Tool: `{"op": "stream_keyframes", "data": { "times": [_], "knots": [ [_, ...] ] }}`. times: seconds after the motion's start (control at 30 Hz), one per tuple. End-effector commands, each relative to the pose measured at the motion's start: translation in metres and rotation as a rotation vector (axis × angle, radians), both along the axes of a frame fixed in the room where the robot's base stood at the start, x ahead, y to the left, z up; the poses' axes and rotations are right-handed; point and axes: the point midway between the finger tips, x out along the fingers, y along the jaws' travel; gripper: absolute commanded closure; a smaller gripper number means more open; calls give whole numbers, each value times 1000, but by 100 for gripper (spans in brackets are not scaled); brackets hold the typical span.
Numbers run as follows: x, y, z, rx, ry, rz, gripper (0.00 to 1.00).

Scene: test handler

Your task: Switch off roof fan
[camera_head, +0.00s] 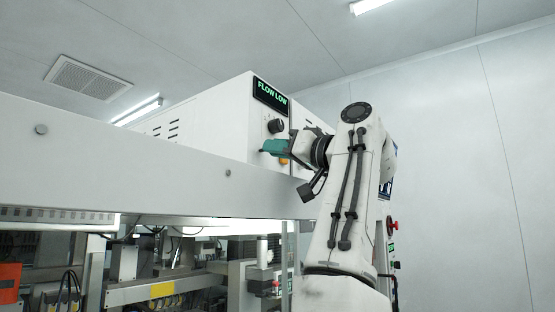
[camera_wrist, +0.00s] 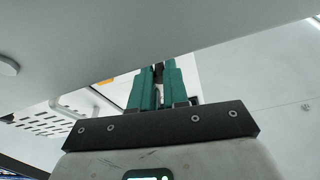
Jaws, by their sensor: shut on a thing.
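The white fan control box (camera_head: 208,118) sits on top of the machine, with a lit green "FLOW LOW" display (camera_head: 271,96) on its front panel. A black round knob (camera_head: 275,126) is below the display. An orange part (camera_head: 283,161) lies lower on the panel, partly behind my gripper; orange also shows in the wrist view (camera_wrist: 107,82). My gripper (camera_head: 268,146), with teal fingers, is at the panel just below the knob. In the wrist view my gripper (camera_wrist: 158,72) is shut on a small dark part (camera_wrist: 158,68), mostly hidden between the fingertips.
The machine's white upper beam (camera_head: 110,150) runs just below the box. A red round button (camera_head: 393,226) is on the machine at the right, behind my arm. A ceiling vent (camera_head: 88,78) is at upper left. Open room lies right of my arm.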

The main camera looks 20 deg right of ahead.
Motion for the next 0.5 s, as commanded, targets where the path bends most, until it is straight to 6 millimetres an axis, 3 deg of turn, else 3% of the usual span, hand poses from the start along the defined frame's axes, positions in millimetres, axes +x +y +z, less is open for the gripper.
{"op": "stream_keyframes", "data": {
  "times": [0.03, 0.5],
  "knots": [
    [0, 0, -8, 19, -27, -1, 100],
    [0, 0, -6, 71, -96, 0, 100]
  ]
}}
